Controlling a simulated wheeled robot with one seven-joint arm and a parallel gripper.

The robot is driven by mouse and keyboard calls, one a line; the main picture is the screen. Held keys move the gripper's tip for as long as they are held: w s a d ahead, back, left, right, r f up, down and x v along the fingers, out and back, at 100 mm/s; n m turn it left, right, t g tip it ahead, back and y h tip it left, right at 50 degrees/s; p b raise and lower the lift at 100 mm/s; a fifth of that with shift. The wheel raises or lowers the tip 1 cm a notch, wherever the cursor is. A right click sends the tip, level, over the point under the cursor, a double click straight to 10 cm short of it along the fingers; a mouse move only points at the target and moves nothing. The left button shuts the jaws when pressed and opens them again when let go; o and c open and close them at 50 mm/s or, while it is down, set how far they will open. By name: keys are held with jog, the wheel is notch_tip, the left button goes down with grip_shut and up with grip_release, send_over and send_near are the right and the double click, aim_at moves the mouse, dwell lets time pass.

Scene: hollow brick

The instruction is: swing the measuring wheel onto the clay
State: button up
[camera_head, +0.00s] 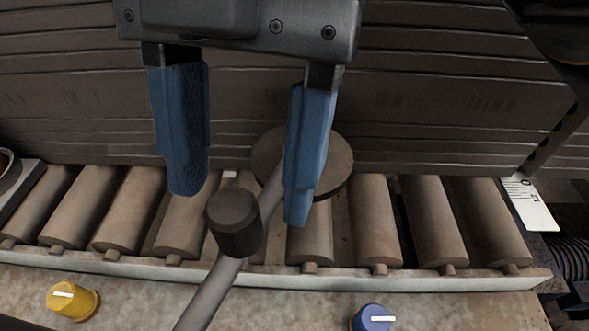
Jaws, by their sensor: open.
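The measuring wheel (342,165) is a dark round disc at the centre, partly hidden by my right finger. It sits on a grey lever (210,292) that rises from the bottom edge and carries a dark cylindrical knob (234,224). The clay (430,110) is a long, dark brown grooved column across the back. The wheel overlaps the clay's lower edge in the picture; I cannot tell whether they touch. My gripper (243,206) is open and empty, with blue fingers pointing down. The knob appears between and just below the fingertips; contact is not clear.
Several rollers (375,225) run in a row below the clay, behind a pale front rail (420,284). A yellow dial (72,301) and a blue dial (373,318) stand on the front panel. A white scale (529,205) and a dark ribbed hose (570,257) are at right.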

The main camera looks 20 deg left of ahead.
aim_at(272, 208)
jog(key=v, duration=0.5)
jog(key=shift+s+d+r, duration=0.1)
jog(key=shift+d, duration=0.25)
